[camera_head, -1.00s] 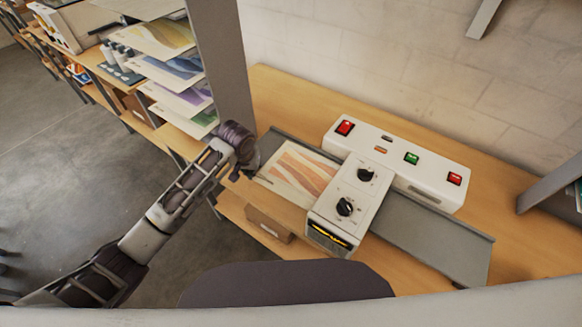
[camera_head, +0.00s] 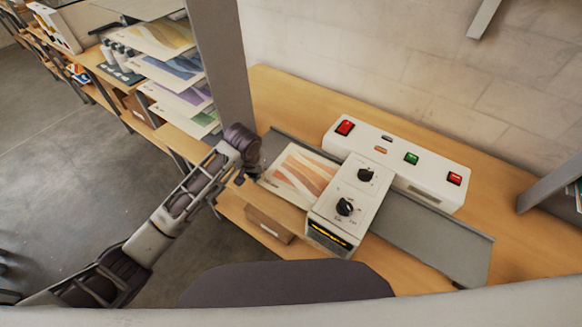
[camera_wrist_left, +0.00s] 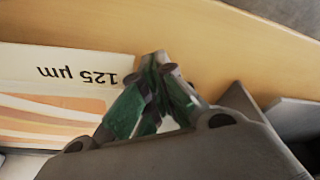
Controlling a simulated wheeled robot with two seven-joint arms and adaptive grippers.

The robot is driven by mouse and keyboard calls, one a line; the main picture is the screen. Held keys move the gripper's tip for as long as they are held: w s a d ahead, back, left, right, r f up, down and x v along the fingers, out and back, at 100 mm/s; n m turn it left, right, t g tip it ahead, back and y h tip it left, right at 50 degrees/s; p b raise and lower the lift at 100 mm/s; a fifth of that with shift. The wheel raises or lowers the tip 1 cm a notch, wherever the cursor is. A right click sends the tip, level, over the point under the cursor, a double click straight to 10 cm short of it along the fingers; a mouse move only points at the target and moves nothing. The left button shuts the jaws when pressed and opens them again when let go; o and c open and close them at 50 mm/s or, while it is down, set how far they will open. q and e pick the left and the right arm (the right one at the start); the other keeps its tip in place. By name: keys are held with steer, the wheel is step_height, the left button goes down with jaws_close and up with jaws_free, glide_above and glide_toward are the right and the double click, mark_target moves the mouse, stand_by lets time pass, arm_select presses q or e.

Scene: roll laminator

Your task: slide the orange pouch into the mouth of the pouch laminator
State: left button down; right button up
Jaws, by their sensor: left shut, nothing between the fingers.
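The orange pouch (camera_head: 302,176), a pale sheet with orange wavy stripes, lies on the laminator's grey left tray. Its right end meets the white laminator (camera_head: 352,190), where I cannot tell how much is inside the mouth. In the left wrist view the pouch (camera_wrist_left: 50,115) shows its stripes and a "125 µm" label. My left gripper (camera_head: 245,176) is at the pouch's left end in the head view; its fingertips (camera_wrist_left: 158,68) are shut and empty beside the label end. I cannot tell whether they touch the pouch. My right gripper is not in view.
The laminator has red and green buttons and two black knobs on top. Its grey right tray (camera_head: 430,240) is bare. A grey post (camera_head: 222,65) stands behind my left arm, beside a rack of printed sheets (camera_head: 170,70). A cardboard box (camera_head: 268,223) sits below the tabletop.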

mark_target(265, 178)
arm_select(q)
steer(key=shift+s+d, duration=1)
steer(key=shift+d, duration=0.3)
steer(key=shift+s+d, duration=1)
steer(key=shift+d, duration=0.3)
stand_by(0.6)
steer(key=shift+a, duration=0.1)
steer(key=shift+w+a, duration=0.8)
steer(key=shift+a, duration=0.1)
step_height(265, 178, up, 14)
stand_by(1.8)
steer(key=shift+w, duration=0.1)
